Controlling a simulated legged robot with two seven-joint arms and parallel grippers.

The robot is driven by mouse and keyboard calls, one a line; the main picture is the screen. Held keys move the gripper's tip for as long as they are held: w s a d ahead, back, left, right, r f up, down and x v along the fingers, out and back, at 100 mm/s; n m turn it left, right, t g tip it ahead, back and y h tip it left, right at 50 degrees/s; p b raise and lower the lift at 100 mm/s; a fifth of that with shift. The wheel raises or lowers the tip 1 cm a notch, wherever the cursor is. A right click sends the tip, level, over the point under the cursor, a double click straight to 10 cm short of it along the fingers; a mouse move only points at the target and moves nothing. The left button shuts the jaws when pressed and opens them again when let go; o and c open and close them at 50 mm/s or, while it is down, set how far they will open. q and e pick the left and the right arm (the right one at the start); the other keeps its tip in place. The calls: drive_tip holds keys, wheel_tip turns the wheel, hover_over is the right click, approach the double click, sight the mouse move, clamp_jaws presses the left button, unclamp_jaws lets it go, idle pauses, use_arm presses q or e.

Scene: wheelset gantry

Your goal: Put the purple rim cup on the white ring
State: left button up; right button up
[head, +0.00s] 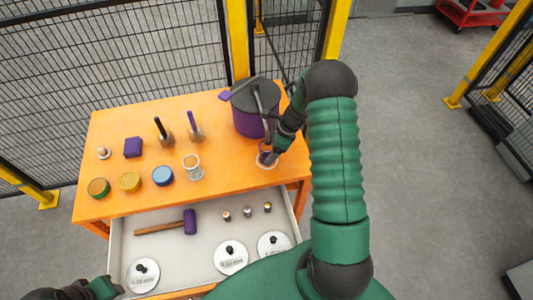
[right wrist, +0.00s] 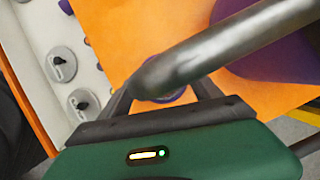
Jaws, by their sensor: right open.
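The purple rim cup (head: 264,160) stands near the right front edge of the orange table, partly hidden by my right gripper. My right gripper (head: 270,156) is open and right at the cup. In the right wrist view the purple rim (right wrist: 172,98) shows between the two fingers of the gripper (right wrist: 165,98), partly behind a grey rod (right wrist: 215,50). I cannot tell whether the fingers touch it. Another cup (head: 193,168), clear with a pale rim, stands to the left. I cannot make out the white ring. Part of my left arm shows at the lower left; its jaws are unclear.
A purple pot (head: 250,119) with a dark lid stands just behind the gripper. Several small items, including a blue round tin (head: 162,176) and a purple block (head: 133,147), stand on the left. The open drawer (head: 185,260) holds a mallet (head: 189,222) and knobbed discs.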

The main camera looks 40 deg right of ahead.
drive_tip(key=v, duration=0.9)
drive_tip(key=shift+d+r, duration=0.15)
drive_tip(key=shift+r, duration=0.2)
drive_tip(key=shift+s+d+f, duration=0.1)
drive_tip(key=shift+s+d, duration=0.05)
